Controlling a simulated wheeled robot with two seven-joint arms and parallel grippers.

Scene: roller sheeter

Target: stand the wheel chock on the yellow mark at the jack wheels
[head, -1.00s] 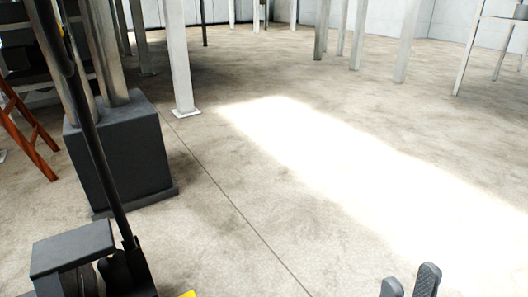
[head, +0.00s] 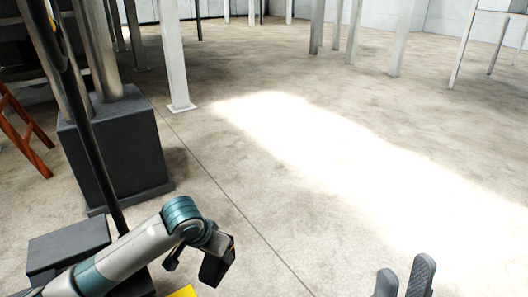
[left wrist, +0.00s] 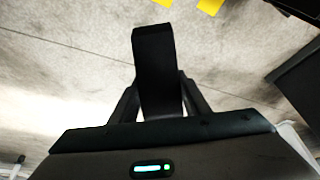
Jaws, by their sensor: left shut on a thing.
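My left gripper (left wrist: 157,95) is shut on the wheel chock (left wrist: 155,55), a black block between its two fingers in the left wrist view. In the head view the dark chock (head: 216,266) hangs at the end of my left arm, at the lower middle. A yellow mark (head: 183,292) on the floor shows at the bottom edge, just below and left of the chock. Yellow patches (left wrist: 210,5) also show at the top of the left wrist view. My right gripper (head: 404,280) is at the bottom right, its fingers apart and empty. The jack wheels cannot be made out.
A black upright bar (head: 92,150) and a dark low block (head: 68,246) stand at the left. Behind them is a grey plinth (head: 115,152) with metal columns. An orange ladder-like frame (head: 22,130) is at the far left. The sunlit floor (head: 330,165) is clear.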

